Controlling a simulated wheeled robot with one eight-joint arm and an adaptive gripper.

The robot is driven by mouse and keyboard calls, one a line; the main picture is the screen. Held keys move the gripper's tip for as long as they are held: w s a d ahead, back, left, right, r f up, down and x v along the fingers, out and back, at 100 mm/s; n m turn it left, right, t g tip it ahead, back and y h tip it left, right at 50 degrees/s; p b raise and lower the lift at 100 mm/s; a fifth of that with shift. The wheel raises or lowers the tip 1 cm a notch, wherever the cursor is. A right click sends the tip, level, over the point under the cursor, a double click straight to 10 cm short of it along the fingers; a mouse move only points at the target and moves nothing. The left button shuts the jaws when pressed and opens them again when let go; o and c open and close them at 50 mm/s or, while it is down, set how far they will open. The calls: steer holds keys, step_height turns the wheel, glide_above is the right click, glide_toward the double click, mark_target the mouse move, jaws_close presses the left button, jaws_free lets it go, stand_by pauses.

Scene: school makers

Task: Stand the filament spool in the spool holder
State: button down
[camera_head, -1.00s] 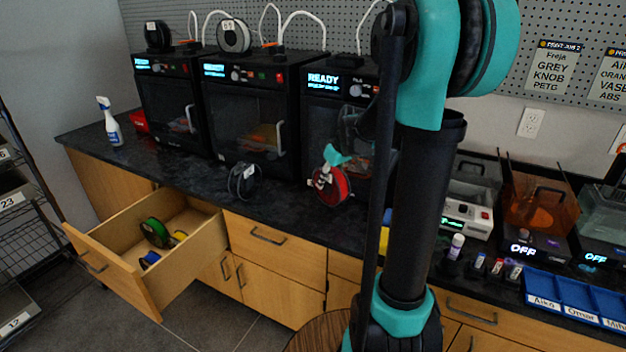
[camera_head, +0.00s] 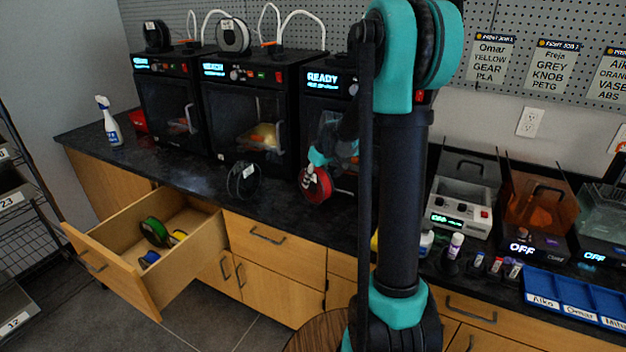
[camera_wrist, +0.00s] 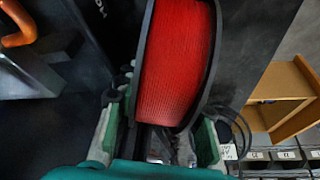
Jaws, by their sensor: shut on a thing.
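The filament spool (camera_head: 316,185) is red with black flanges and a small white label. It is upright in my gripper (camera_head: 316,162), above or near the counter's front half. In the wrist view the red winding (camera_wrist: 175,62) fills the middle, and my gripper (camera_wrist: 160,135) is shut on the spool, one finger on each side. A round black object with a white tag (camera_head: 243,180) stands on the counter to the left; I cannot tell if it is a spool or the holder. No empty spool holder is clearly visible; my arm hides part of the third printer.
Three black printers (camera_head: 245,110) line the back of the counter (camera_head: 190,172), two with spools on top. An open drawer (camera_head: 195,242) with several spools juts out at lower left. A spray bottle (camera_head: 109,122) stands far left. Bottles and blue trays (camera_head: 575,300) occupy the right.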

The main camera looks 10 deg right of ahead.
steer(key=shift+f, duration=0.15)
steer(key=c, duration=1.2)
jaws_free()
